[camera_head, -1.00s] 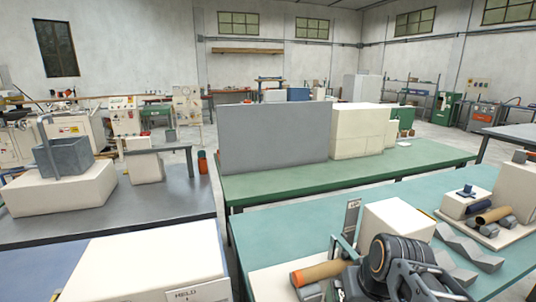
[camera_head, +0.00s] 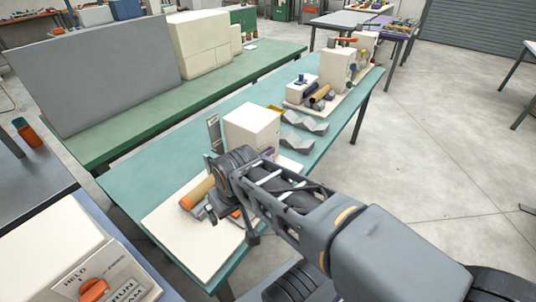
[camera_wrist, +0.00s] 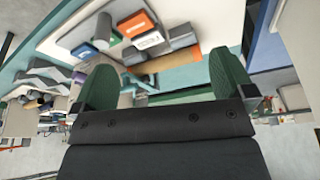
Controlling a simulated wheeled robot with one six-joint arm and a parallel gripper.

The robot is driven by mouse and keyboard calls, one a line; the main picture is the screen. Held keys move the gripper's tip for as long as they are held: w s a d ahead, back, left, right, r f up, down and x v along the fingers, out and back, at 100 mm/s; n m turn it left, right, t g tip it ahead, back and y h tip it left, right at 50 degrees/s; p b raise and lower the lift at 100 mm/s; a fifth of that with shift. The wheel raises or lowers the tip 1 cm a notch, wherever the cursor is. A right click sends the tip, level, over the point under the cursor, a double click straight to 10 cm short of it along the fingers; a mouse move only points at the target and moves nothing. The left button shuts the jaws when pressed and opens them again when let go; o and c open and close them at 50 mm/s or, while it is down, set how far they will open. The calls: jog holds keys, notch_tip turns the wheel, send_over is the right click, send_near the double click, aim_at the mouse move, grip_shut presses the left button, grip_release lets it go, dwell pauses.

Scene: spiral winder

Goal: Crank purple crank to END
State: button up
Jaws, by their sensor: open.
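A white winder block (camera_head: 252,128) stands on a pale base plate (camera_head: 196,245) on the teal table. A small purple part (camera_head: 268,153), perhaps the purple crank, shows at the block's right side, partly hidden by my arm. An orange-brown roll (camera_head: 197,192) lies on the plate beside my wrist. My gripper (camera_wrist: 165,76) has its green fingers spread with nothing clearly between them. In the head view it is over the plate, largely hidden by my wrist. I cannot read an END mark.
Grey V-shaped blocks (camera_head: 304,122) lie to the right of the white block. Another fixture with rolls (camera_head: 320,95) is farther along the teal table (camera_head: 130,185). An upright sign (camera_head: 214,133) stands by the block. A box with an orange knob (camera_head: 94,290) is at lower left.

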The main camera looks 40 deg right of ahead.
jog(key=shift+c, duration=0.2)
dwell(0.3)
